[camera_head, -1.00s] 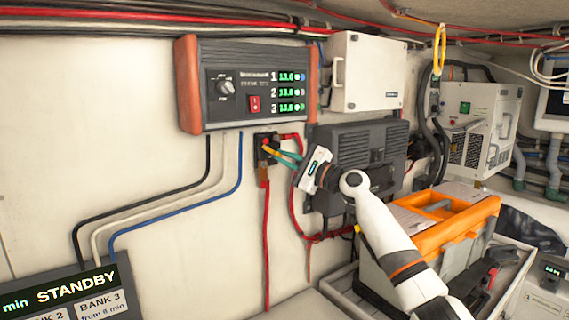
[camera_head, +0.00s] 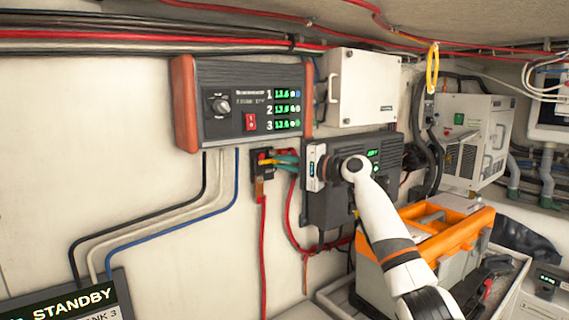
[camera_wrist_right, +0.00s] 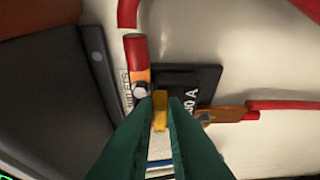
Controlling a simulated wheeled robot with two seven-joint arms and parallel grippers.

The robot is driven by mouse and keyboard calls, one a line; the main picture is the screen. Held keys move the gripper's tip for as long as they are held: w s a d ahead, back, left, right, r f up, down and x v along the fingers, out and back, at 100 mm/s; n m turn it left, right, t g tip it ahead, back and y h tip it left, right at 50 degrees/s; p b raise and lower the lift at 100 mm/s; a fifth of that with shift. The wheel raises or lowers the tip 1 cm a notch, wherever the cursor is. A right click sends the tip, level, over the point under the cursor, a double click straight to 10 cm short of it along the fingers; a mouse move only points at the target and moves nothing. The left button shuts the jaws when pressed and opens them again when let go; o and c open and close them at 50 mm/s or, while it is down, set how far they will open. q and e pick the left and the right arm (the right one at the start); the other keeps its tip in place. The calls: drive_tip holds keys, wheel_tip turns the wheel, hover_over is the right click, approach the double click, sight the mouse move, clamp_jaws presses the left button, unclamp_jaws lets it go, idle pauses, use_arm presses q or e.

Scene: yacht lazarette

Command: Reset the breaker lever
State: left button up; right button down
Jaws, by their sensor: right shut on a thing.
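The breaker (camera_head: 262,168) is a small black block on the white wall, below the grey charger panel, with a red cable at each terminal. In the right wrist view its black body (camera_wrist_right: 190,78) has a label partly reading "0 A". Its yellow lever (camera_wrist_right: 160,108) sits between the green fingertips of my right gripper (camera_wrist_right: 160,120). In the head view my right gripper (camera_head: 279,162) reaches in from the right, its fingers shut on the lever. The fingers hide part of the lever and the lower breaker. My left gripper is not in view.
The charger panel (camera_head: 245,100) with red end caps is just above. A dark grey box (camera_head: 340,205) is mounted close on the right, behind my wrist. Red cables (camera_head: 264,250) hang below. An orange-topped toolbox (camera_head: 435,235) stands lower right. The wall at left is open.

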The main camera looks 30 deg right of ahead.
drive_tip(key=shift+f, duration=0.1)
idle(0.3)
drive_tip(key=c, duration=1.5)
unclamp_jaws()
drive_tip(key=shift+s, duration=0.1)
drive_tip(key=shift+s+d, duration=0.1)
drive_tip(key=shift+s, duration=0.05)
drive_tip(key=b+v, duration=0.5)
drive_tip(key=v, duration=0.6)
drive_tip(key=shift+s+d, duration=0.15)
drive_tip(key=shift+s, duration=0.1)
